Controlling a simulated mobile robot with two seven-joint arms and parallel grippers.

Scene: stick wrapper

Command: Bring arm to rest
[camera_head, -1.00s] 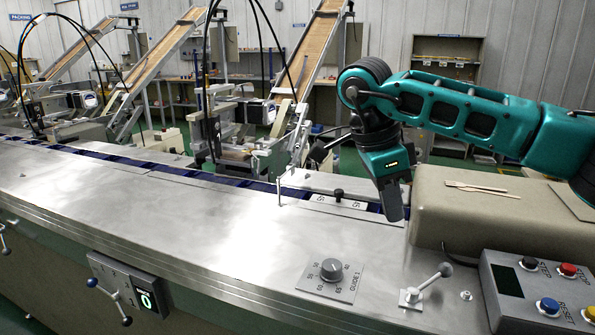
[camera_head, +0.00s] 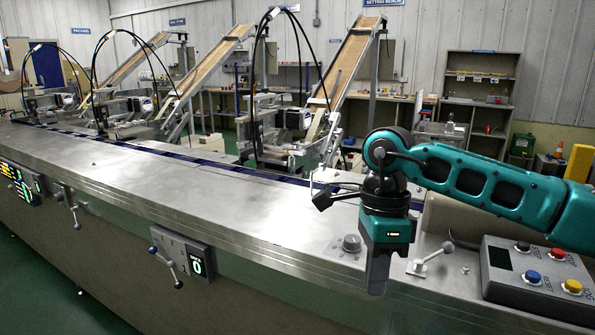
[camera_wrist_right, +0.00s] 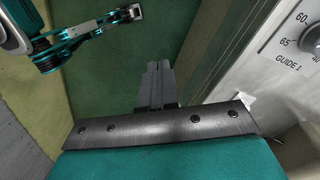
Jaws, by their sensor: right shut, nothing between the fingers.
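My right gripper (camera_head: 376,288) hangs from the teal right arm, fingers pointing down, in front of the steel machine top's front edge in the head view. It is shut and empty. In the right wrist view the closed grey fingers (camera_wrist_right: 154,75) show against the green floor, left of the metal panel (camera_wrist_right: 225,70) with the guide dial (camera_wrist_right: 314,40). The gripper touches nothing that I can see. My left gripper does not show in the head view. Teal links of my own body show at the upper left of the wrist view.
The long steel machine top (camera_head: 200,190) runs leftward. Close by are a black knob (camera_head: 351,243), a clamp lever (camera_head: 430,260) and a control box (camera_head: 535,280) with coloured buttons. A tan cover (camera_head: 435,215) is partly hidden behind my arm. Green floor lies in front.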

